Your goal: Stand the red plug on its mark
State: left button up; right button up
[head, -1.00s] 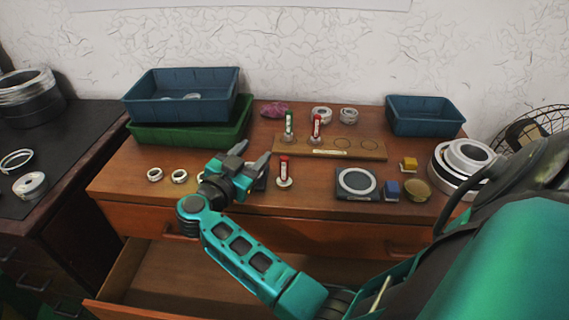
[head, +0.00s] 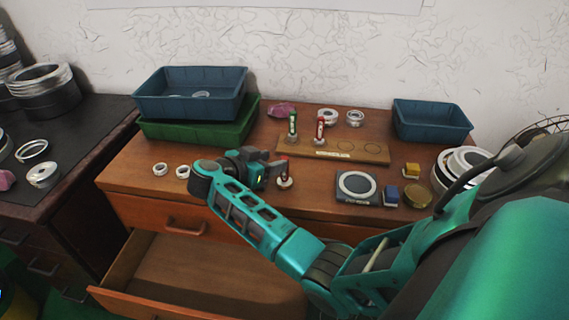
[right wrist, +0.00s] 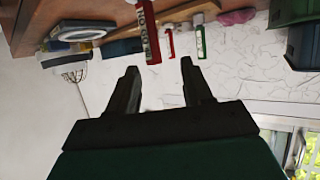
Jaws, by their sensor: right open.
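One red plug (head: 284,172) with a pale round foot stands upright on the brown desk, in front of the wooden board (head: 370,155). A second red plug (head: 320,129) and a green plug (head: 292,126) stand on the board, left of its two empty ring marks. My right gripper (head: 274,163) is open and level beside the nearer red plug. In the right wrist view, which is upside down, that plug (right wrist: 149,35) shows just past the open fingertips (right wrist: 160,70), within the gap and closer to the left finger. My left gripper is out of view.
Blue bin (head: 190,105) and green bin (head: 195,132) stack at back left. A drawer (head: 200,275) hangs open below.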

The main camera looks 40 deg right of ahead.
aim_at(285, 157)
jog(key=x, duration=0.4)
jog(key=shift+s+d+r, duration=0.15)
jog(key=shift+s+d, duration=0.2)
jog(key=shift+d, duration=0.05)
jog(key=shift+w+d+f, duration=0.1)
jog(key=shift+d+f, duration=0.1)
jog(key=shift+d, duration=0.15)
grip_shut()
dwell(0.8)
